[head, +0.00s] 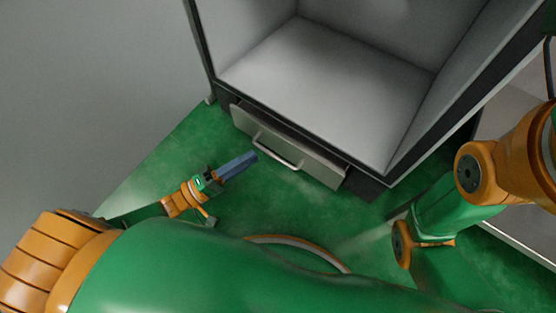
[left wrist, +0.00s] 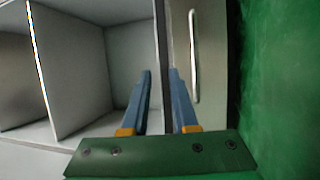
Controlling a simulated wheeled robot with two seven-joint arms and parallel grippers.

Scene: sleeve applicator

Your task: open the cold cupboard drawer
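The cold cupboard (head: 325,68) stands open-fronted at the top of the head view. Its grey drawer front (head: 318,164) runs along the bottom and looks flush or nearly so; I cannot tell exactly. A pale bar handle (head: 277,152) is on the drawer front. My left gripper (head: 252,156) is close to the left end of the handle. In the left wrist view, its two blue fingers (left wrist: 160,72) are apart with nothing between them. The handle (left wrist: 194,55) lies to the right of both fingers there. My right arm is at the right, but its gripper is out of view.
The green floor (head: 290,205) in front of the drawer is clear. A grey wall (head: 95,85) is at the left. The left wrist view shows the cupboard's pale inner compartment (left wrist: 85,75) left of the fingers.

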